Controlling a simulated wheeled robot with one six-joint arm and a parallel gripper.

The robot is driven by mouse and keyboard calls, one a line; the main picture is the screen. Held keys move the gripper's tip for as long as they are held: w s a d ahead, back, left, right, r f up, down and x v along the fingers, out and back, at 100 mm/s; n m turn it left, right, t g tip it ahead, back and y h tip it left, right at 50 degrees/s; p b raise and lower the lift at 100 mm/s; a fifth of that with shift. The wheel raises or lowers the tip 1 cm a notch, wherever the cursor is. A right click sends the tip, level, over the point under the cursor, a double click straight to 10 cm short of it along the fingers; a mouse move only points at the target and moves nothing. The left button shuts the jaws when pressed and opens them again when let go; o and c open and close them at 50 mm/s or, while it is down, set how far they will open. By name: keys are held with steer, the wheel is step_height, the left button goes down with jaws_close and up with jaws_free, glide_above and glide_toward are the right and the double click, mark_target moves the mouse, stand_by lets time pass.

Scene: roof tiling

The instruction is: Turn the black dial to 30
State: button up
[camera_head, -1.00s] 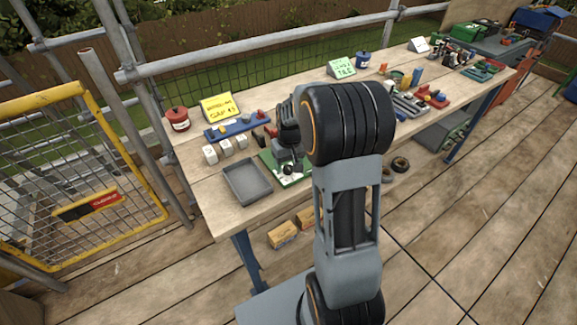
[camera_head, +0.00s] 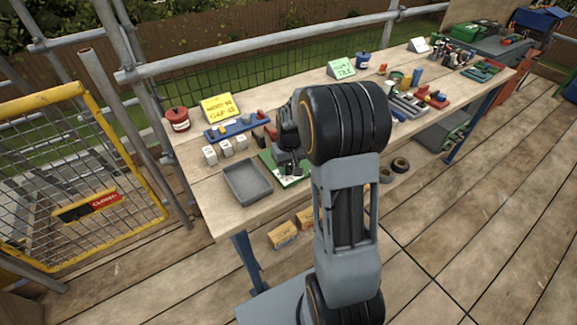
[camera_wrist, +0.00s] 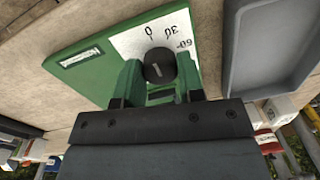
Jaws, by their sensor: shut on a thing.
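The black dial (camera_wrist: 159,66) is round and sits on a white scale plate (camera_wrist: 132,40) marked 0, 30 and 60, on a green board (camera_wrist: 85,65). In the wrist view my gripper (camera_wrist: 158,74) has its two green-looking fingers on either side of the dial, shut on it. A faint light mark shows on the dial's top; which number it points to I cannot tell. In the head view the green board (camera_head: 268,162) lies on the table, and my gripper (camera_head: 289,166) is down over it, hiding the dial.
A grey tray (camera_head: 246,182) stands just left of the board. White labelled blocks (camera_head: 227,148) and a blue rack (camera_head: 236,127) lie behind it. A yellow sign (camera_head: 220,108) and a red tin (camera_head: 177,119) stand at the back left. More tools fill the table's right.

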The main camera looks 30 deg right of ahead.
mark_target(290, 168)
steer(key=shift+m, duration=0.3)
steer(key=shift+c, duration=0.2)
steer(key=m, duration=0.3)
steer(key=shift+m, duration=2)
steer(key=o, duration=0.9)
steer(key=r, duration=0.7)
steer(key=r+p, duration=0.1)
steer(key=r, duration=0.6)
steer(key=shift+s+d, duration=0.2)
steer(key=shift+f, duration=0.1)
